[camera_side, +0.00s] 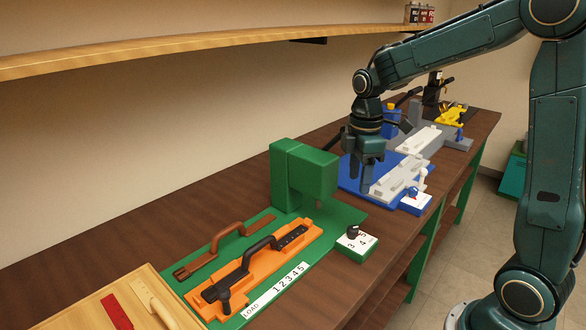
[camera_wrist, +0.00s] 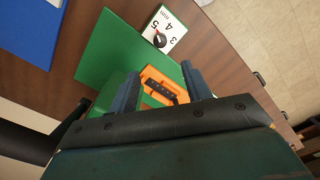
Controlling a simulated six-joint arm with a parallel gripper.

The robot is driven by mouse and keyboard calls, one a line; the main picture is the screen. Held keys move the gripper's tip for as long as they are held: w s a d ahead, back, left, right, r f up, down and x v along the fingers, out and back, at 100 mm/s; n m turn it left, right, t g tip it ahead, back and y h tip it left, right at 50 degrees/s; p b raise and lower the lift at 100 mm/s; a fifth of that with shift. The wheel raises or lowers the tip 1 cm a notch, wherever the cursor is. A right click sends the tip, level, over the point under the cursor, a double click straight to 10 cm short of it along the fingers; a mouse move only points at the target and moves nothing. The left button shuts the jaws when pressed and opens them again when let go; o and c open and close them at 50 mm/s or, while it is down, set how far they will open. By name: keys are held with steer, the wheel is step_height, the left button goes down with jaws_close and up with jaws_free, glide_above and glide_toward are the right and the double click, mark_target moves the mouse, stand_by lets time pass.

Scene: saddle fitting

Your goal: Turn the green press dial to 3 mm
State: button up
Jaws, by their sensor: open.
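The green press (camera_side: 304,174) stands on a green base, with its dial, a small black knob (camera_side: 353,231), on a white-topped green block (camera_side: 357,243) at the base's right corner.
An orange fixture (camera_side: 262,262) with a dark handled tool lies in front of the press, beside a brown handled tool (camera_side: 224,247). A blue station (camera_side: 350,175) with grey parts stands behind. A wooden tray (camera_side: 90,318) is at front left. A shelf (camera_side: 200,42) runs above.

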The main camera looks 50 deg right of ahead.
mark_target(353, 228)
steer(key=shift+f, duration=0.15)
step_height(353, 228, down, 14)
steer(key=shift+r, duration=0.25)
stand_by(0.6)
steer(key=c, duration=1)
